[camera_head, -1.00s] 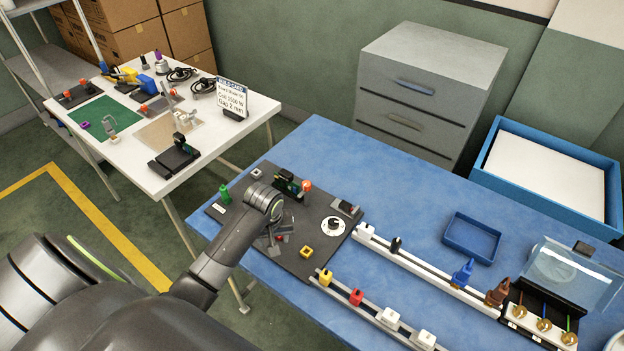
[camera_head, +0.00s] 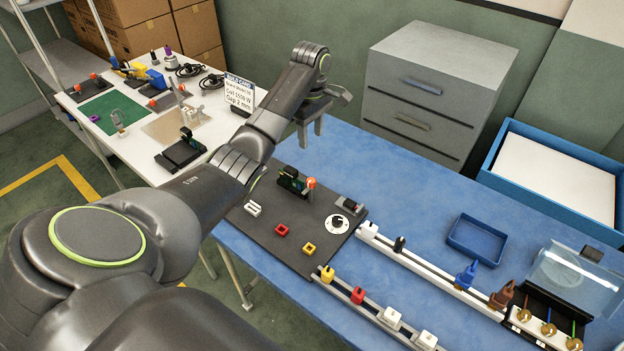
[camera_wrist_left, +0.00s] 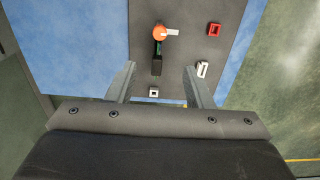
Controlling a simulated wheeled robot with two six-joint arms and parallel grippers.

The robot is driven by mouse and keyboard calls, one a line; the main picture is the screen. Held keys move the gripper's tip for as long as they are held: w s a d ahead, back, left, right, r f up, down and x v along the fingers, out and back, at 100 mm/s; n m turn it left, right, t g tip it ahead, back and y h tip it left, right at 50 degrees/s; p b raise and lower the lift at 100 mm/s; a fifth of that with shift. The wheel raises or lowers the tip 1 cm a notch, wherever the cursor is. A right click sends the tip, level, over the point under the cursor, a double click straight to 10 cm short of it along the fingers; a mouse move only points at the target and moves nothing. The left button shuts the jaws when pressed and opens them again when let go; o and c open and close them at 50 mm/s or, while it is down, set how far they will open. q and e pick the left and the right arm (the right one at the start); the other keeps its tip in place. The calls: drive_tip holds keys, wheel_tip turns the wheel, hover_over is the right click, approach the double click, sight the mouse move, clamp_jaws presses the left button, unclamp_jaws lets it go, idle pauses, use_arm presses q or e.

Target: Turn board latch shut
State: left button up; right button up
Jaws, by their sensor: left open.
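The board latch (camera_head: 311,183) is an orange-red knob at the end of a black holder with a green circuit board (camera_head: 293,178) on the dark panel. In the left wrist view the latch (camera_wrist_left: 159,33) shows a white tab pointing right, across the holder's length rather than along it. My left gripper (camera_head: 332,108) is open and empty, raised above the table's back edge beyond the board. In the left wrist view its fingers (camera_wrist_left: 160,86) stand apart, with the holder and latch ahead between and beyond them. My right gripper is not in view.
The dark panel (camera_head: 265,236) also carries a white bracket (camera_head: 253,209), red (camera_head: 282,230) and yellow (camera_head: 309,248) blocks and a white dial (camera_head: 337,224). White rails with coloured parts run to the right. A blue tray (camera_head: 474,239) lies behind them. My left arm hides the panel's left part.

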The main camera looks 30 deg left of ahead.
sight(311, 180)
use_arm(q)
wheel_tip(311, 180, down, 14)
drive_tip(key=shift+f+p, duration=0.25)
drive_tip(key=shift+p, duration=0.15)
drive_tip(key=shift+f, duration=0.8)
drive_tip(key=c, duration=1)
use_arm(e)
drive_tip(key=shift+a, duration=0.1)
